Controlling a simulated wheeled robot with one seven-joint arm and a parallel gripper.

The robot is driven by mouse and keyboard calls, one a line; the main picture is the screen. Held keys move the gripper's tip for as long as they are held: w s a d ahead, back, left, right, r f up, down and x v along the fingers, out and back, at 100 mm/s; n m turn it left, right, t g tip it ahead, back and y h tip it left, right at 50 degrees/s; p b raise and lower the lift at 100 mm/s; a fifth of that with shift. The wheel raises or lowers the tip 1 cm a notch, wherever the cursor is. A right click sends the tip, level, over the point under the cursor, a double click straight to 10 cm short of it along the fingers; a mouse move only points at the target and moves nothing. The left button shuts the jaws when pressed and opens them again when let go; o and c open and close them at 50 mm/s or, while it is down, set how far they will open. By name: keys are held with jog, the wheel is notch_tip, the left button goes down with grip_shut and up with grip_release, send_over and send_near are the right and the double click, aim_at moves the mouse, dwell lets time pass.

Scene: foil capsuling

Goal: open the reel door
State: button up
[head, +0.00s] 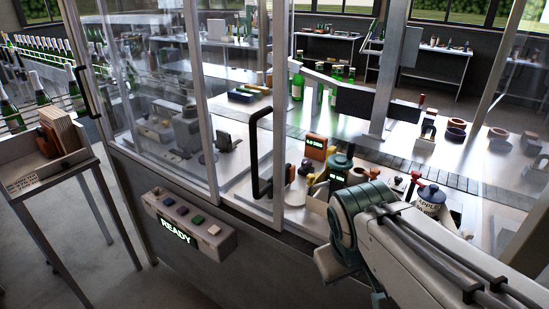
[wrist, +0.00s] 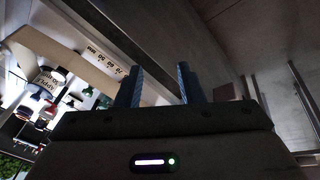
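A glass panel (head: 240,113) in a metal frame, with a black bar handle (head: 262,152) at its right edge, stands at the front middle of the machine in the head view. Another black handle (head: 85,90) is on the frame at the far left. I cannot tell which of these belongs to the reel door. My gripper's blue fingers (wrist: 159,72) are apart in the wrist view, with nothing visible between them. In the head view my arm reaches in from the lower right; the fingers are hidden there, and no handle shows in the wrist view.
A control box (head: 190,225) with coloured buttons and a lit READY display juts from the machine's front. A stand (head: 58,182) with a wooden holder is at the left. Bottles, jars and small devices crowd the worktop beyond my arm. Bare floor shows at the lower left.

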jog(key=w+a+n+t+h+b, duration=0.15)
jog(key=w+n+h+b, duration=0.3)
jog(key=n, duration=0.55)
jog(key=n+t+h+b, duration=0.2)
jog(key=n+t+b, duration=0.4)
jog(key=n+t, duration=0.85)
send_near(253, 160)
jog(key=w+d+n+g, duration=0.1)
jog(key=w, duration=0.2)
jog(key=w+d+r+n+g+p, duration=0.1)
jog(key=w, duration=0.2)
jog(key=w+d+r+n+g+p, duration=0.1)
jog(key=w+d, duration=0.1)
jog(key=w, duration=0.2)
jog(key=shift+r, duration=0.25)
jog(key=shift+s, duration=0.1)
grip_shut()
